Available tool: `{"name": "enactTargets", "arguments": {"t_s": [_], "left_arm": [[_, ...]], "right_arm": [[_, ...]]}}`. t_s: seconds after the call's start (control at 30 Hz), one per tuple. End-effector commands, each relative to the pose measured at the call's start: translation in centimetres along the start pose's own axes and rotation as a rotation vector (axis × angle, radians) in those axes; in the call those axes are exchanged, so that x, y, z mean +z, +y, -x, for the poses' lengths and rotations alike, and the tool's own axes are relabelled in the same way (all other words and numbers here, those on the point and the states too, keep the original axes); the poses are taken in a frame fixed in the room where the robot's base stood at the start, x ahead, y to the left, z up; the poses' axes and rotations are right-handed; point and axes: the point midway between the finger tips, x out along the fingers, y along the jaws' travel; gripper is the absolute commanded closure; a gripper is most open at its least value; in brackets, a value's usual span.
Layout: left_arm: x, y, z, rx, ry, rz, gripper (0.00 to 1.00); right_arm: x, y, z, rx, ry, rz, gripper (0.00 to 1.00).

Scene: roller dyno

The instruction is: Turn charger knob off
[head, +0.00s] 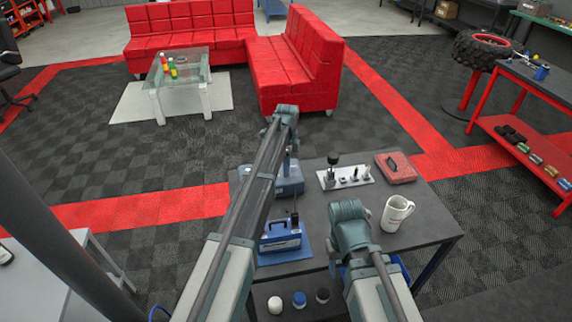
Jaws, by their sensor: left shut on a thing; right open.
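The charger (281,238) is a blue box with a pale front, standing on a blue mat near the left front of the dark table. Its knob is too small to make out. My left arm reaches over the table, and my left gripper (294,216) points down at the top right of the charger. Its dark fingertips look shut at the charger, and what lies between them is hidden. My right arm is folded above the front of the table, left of the mug. My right gripper is hidden behind its own arm.
A white mug (397,213) stands at the right of the table (425,232). Behind it are a red case (396,168) and a pale tray (358,180) with small parts. Several round-topped items sit on the lower level. A blue bin (401,268) is partly hidden by my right arm.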

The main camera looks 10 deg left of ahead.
Motion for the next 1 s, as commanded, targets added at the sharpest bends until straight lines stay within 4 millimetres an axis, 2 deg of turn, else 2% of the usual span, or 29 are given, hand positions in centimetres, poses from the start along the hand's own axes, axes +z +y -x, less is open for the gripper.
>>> {"name": "enactTargets", "arguments": {"t_s": [0.37,1.0], "left_arm": [[0.00,-0.21,0.02,-0.004,0.000,0.158,1.00],[0.03,-0.34,0.04,-0.006,0.002,0.759,1.00]], "right_arm": [[0.00,0.00,0.02,0.000,0.000,0.000,0.50],[0.00,0.00,0.04,0.000,0.000,0.000,0.50]]}}
